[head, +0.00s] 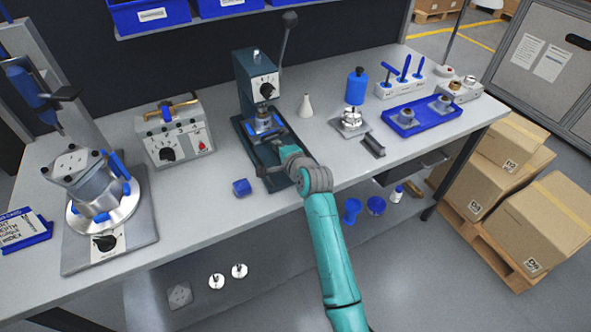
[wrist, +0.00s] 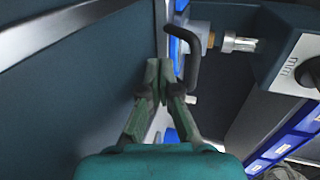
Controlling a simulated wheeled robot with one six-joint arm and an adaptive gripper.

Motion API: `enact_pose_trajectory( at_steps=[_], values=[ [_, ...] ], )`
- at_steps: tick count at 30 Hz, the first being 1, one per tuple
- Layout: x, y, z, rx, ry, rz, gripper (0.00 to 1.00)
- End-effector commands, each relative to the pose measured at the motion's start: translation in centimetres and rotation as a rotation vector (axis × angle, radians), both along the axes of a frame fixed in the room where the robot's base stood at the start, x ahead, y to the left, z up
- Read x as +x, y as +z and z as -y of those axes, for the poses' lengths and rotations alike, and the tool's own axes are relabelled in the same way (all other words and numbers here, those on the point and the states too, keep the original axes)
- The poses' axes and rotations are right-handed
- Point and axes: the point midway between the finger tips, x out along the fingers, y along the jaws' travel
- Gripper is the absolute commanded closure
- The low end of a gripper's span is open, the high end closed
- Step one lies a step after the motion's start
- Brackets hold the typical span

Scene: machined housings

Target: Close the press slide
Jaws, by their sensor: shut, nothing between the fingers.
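The press (head: 253,75) stands at the middle of the bench, a dark teal body with a lever rising at its top right. Its slide (head: 264,122), with blue parts, sits low under the press head, over the base. My gripper (head: 276,142) is in front of the slide, low over the press base. In the wrist view my gripper (wrist: 160,70) is shut and empty. Its fingertips are close to a dark curved handle (wrist: 193,60) beside a blue part (wrist: 176,45); I cannot tell whether they touch. My wrist partly hides the base's front in the head view.
A blue cup-like part (head: 241,187) lies left of the press base. A grey control box (head: 176,132) stands to the left, and a white cone (head: 306,106) to the right. A blue tray (head: 422,115) is farther right. The bench's front edge runs under my arm.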

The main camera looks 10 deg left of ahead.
Motion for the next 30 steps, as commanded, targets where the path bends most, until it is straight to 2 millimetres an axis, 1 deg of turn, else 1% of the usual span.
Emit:
enact_pose_trajectory(
  at_steps=[2, 8, 18, 21, 25, 30],
  values=[
    [0.0, 0.0, 0.4, 0.000, -0.001, 0.001, 1.00],
    [-1.9, 0.8, 1.6, 0.001, 0.000, 0.003, 1.00],
    [-6.1, 2.3, 4.5, 0.001, -0.001, 0.002, 1.00],
    [-7.1, 2.7, 5.1, 0.001, 0.000, 0.001, 1.00],
    [-7.7, 3.0, 5.5, 0.001, 0.000, 0.002, 1.00],
    [-7.9, 3.1, 5.7, 0.001, 0.001, 0.001, 1.00]
  ],
)
